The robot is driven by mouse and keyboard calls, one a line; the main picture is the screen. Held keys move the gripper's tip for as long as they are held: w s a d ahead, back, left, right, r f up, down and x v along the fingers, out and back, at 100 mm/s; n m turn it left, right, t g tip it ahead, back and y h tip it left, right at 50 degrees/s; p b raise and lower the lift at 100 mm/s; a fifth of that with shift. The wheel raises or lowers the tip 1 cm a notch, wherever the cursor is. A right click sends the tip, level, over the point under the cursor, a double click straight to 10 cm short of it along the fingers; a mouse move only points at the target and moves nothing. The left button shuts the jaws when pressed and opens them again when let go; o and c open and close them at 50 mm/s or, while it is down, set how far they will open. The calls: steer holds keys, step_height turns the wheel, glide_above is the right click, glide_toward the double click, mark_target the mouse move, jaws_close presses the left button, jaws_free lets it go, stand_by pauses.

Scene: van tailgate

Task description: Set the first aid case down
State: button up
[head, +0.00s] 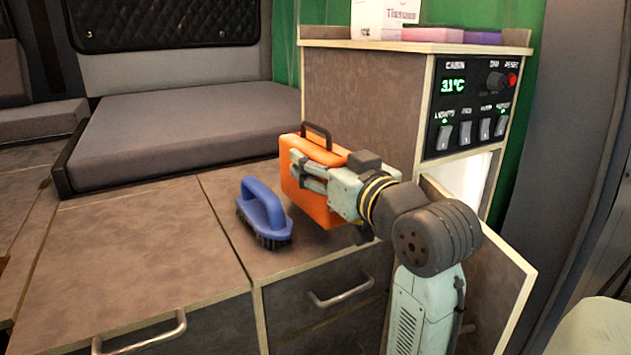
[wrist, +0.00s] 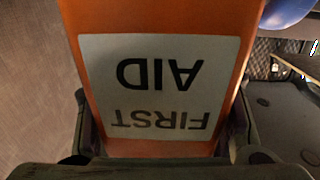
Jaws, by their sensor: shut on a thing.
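The first aid case (head: 318,207) is an orange box with a dark handle on top. It is upright at the back right of the counter top, close to the wooden cabinet. In the head view my gripper (head: 312,172) is shut on it from the front right, and the arm covers part of its side. In the wrist view the case (wrist: 88,20) fills the middle, with its white FIRST AID label upside down between the fingers of my gripper (wrist: 160,140). I cannot tell whether its base touches the counter.
A blue scrubbing brush (head: 264,208) stands on the counter (head: 130,240) just left of the case. The cabinet (head: 360,100) with the switch panel (head: 472,103) rises behind. An open cabinet door (head: 490,270) is at the right. The counter's left part is clear.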

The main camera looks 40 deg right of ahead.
steer(key=shift+w, duration=0.5)
steer(key=f+b, duration=0.1)
steer(key=f, duration=0.1)
steer(key=f+b, duration=0.1)
steer(key=b, duration=0.1)
steer(key=shift+w+d+f, duration=0.15)
steer(key=shift+w+f, duration=0.25)
steer(key=shift+r, duration=0.15)
steer(key=o, duration=1.7)
steer(key=shift+o, duration=0.2)
